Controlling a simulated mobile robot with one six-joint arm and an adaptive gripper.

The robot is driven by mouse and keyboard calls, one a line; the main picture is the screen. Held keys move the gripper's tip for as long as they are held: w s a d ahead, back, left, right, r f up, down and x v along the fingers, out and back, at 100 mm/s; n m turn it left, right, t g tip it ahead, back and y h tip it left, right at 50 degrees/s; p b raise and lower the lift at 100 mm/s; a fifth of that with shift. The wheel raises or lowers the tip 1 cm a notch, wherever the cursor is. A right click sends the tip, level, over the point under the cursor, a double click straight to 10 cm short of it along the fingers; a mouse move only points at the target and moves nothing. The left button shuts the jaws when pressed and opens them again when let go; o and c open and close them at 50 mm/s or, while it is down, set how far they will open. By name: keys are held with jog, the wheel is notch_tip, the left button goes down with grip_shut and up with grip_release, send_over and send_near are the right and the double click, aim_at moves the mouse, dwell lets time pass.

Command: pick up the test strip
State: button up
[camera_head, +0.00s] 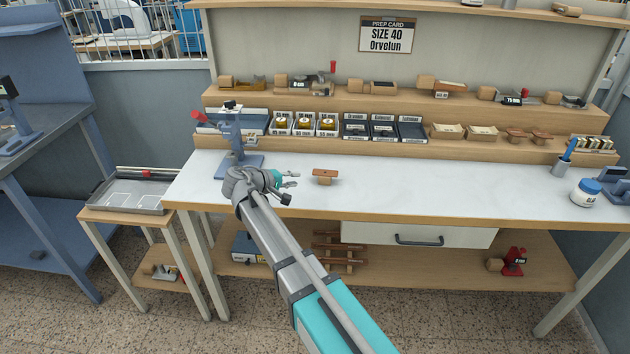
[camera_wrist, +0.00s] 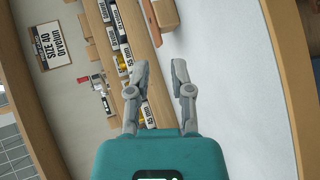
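A reddish-brown strip (camera_head: 326,172) lies across a small wooden block on the white bench top; it may be the test strip, though no label shows. In the wrist view the strip (camera_wrist: 152,22) and its block (camera_wrist: 166,13) are partly cut off at the top edge. My gripper (camera_head: 293,180) is open, left of the block and apart from it. In the wrist view the two fingers of my gripper (camera_wrist: 160,66) are spread with nothing between them.
A blue-grey press (camera_head: 235,140) stands left of my gripper. Labelled trays (camera_head: 383,127) line the step behind, with two similar brown pieces (camera_head: 528,136) further right.

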aim_at(320, 177)
jog(key=shift+a, duration=0.15)
jog(key=shift+b+x, duration=0.45)
jog(key=shift+x, duration=0.35)
jog(key=shift+b+x, duration=1.5)
jog(key=shift+x, duration=2.6)
jog(key=shift+c, duration=0.2)
jog(key=c, duration=0.3)
grip_shut()
jog(key=shift+s, duration=0.1)
